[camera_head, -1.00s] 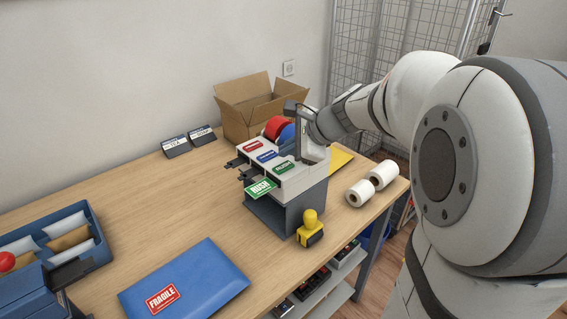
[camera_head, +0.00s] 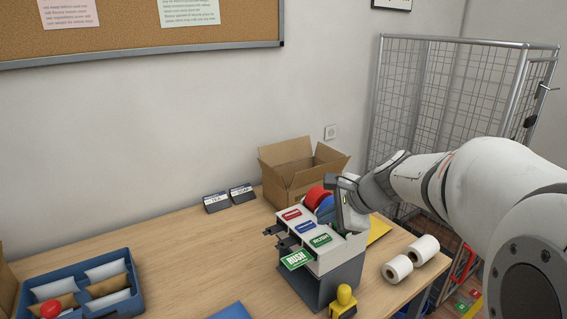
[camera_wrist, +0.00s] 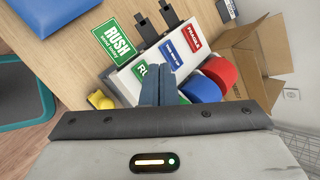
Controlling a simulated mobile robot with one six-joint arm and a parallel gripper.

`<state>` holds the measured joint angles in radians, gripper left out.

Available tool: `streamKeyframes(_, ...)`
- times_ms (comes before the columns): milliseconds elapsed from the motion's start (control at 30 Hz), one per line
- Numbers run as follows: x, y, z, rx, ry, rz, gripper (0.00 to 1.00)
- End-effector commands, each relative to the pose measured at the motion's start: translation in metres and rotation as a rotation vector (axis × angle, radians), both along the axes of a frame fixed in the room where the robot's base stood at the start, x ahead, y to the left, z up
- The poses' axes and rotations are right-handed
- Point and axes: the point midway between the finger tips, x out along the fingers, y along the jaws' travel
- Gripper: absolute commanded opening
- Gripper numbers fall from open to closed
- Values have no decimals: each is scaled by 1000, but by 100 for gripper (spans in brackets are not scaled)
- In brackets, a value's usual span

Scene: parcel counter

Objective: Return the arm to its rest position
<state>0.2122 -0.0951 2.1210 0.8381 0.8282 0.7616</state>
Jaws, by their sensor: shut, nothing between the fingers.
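My gripper (camera_head: 341,212) is above the label dispenser (camera_head: 344,257) on the counter, beside its red and blue rolls. In the wrist view my gripper's fingers (camera_wrist: 158,90) are together and empty, over the dispenser's top near its green label. My arm reaches in from the right, bent, with the wrist low over the dispenser. A green RUSH label (camera_head: 296,259) sticks out of the dispenser's front and also shows in the wrist view (camera_wrist: 118,38).
An open cardboard box (camera_head: 297,176) stands behind the dispenser. White paper rolls (camera_head: 398,268) lie to its right, and a yellow stamp (camera_head: 343,300) stands in front. A blue tray (camera_head: 136,298) with packets is at left. A wire cage (camera_head: 440,100) stands behind the counter.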

Motion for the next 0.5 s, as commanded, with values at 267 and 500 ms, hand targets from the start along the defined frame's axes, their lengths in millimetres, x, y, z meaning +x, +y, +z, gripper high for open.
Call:
streamKeyframes(267,-131,8,-34,-598,-112,721,0)
streamKeyframes(500,-196,-14,-56,-939,-143,1193,0)
